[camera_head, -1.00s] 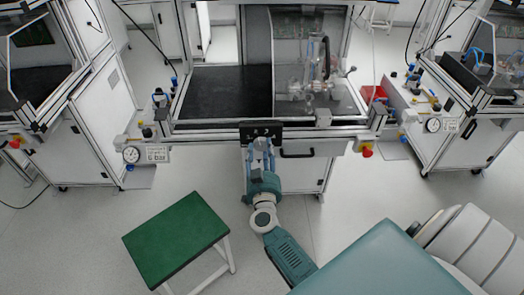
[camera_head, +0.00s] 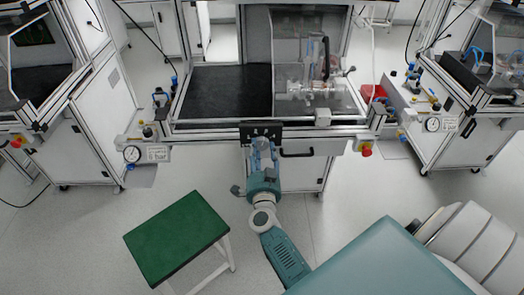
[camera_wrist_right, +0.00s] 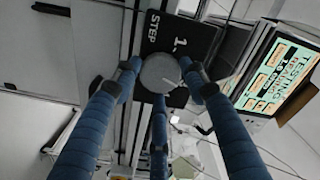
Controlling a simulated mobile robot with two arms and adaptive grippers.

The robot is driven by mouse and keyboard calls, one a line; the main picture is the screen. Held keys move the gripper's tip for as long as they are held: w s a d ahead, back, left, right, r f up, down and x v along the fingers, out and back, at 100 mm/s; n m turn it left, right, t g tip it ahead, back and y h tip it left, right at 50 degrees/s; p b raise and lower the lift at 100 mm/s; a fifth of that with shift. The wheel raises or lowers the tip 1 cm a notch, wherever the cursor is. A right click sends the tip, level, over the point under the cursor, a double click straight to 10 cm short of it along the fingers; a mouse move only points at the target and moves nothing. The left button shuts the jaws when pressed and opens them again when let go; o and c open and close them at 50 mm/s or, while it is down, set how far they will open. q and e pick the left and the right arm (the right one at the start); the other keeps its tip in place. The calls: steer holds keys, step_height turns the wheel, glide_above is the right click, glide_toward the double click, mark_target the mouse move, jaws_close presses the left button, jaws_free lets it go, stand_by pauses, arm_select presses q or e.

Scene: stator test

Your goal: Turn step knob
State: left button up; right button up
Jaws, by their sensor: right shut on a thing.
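The step knob (camera_wrist_right: 160,72) is a round grey knob on a black panel (camera_wrist_right: 180,38) with white lettering that includes "STEP". The same black panel (camera_head: 261,131) is fixed to the front edge of the test station in the head view. My right gripper (camera_head: 262,148) reaches up to the panel from below. In the right wrist view its blue fingers (camera_wrist_right: 162,82) are closed around the knob, on its left, right and lower sides. A small white pointer mark shows near the knob's lower right edge. My left gripper is in neither view.
A lit screen (camera_wrist_right: 275,72) stands right of the panel in the wrist view. In the head view, a green-topped stool (camera_head: 178,236) stands on the floor at lower left. Red-yellow buttons (camera_head: 365,148) and a gauge (camera_head: 132,153) flank the station's front.

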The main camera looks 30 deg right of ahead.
steer(key=shift+a+f, duration=0.35)
steer(key=shift+f, duration=0.1)
steer(key=o, duration=1.1)
steer(key=shift+o, duration=0.2)
steer(key=shift+w+r, duration=0.1)
steer(key=shift+r, duration=0.1)
steer(key=v, duration=0.7)
steer(key=shift+s, duration=0.3)
steer(key=shift+a, duration=0.1)
